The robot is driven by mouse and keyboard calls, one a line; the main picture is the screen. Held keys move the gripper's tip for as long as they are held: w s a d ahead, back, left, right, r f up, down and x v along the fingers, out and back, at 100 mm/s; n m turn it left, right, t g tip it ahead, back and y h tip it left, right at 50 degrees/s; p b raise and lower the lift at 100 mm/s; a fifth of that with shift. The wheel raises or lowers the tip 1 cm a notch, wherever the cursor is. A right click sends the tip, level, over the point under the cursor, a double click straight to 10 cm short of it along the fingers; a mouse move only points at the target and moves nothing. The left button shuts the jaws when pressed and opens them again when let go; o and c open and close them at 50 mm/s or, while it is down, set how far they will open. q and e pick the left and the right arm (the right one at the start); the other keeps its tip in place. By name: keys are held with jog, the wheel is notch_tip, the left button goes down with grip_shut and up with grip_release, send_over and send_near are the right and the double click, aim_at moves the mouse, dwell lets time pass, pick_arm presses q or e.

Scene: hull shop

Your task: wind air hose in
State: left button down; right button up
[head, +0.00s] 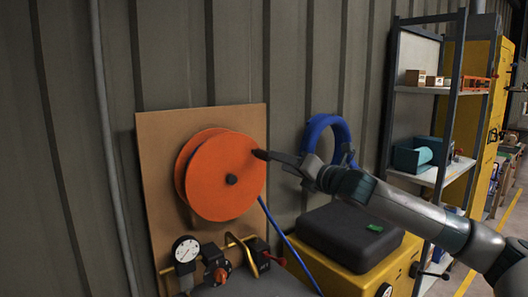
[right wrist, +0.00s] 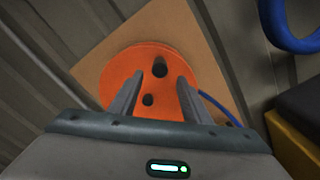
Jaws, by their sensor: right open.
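The blue air hose (head: 284,243) runs from the reel down to the right. My right gripper (head: 272,157) is at the reel's upper right edge. In the right wrist view, its two fingers (right wrist: 160,78) are apart and point at the reel face (right wrist: 125,62). A dark knob (right wrist: 160,68), which looks like the crank handle, shows between the fingertips; I cannot tell whether they touch it. My left gripper is out of view.
Below the reel are a pressure gauge (head: 186,249), valves and brass pipe. A yellow cabinet (head: 345,275) with a black case (head: 348,236) stands to the right. A coiled blue hose (head: 314,130) hangs on the wall above it. A shelf rack (head: 440,90) stands further right.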

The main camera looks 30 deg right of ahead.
aim_at(264, 156)
jog(key=w+p, duration=0.1)
jog(key=w, duration=0.1)
jog(key=w+p, duration=0.1)
jog(key=w, duration=0.2)
jog(key=w+p, duration=0.1)
jog(key=w, duration=0.1)
jog(key=shift+w+a+r, duration=0.1)
jog(key=shift+w+a, duration=0.25)
jog(key=shift+w, duration=0.8)
jog(key=shift+c, duration=0.5)
grip_shut()
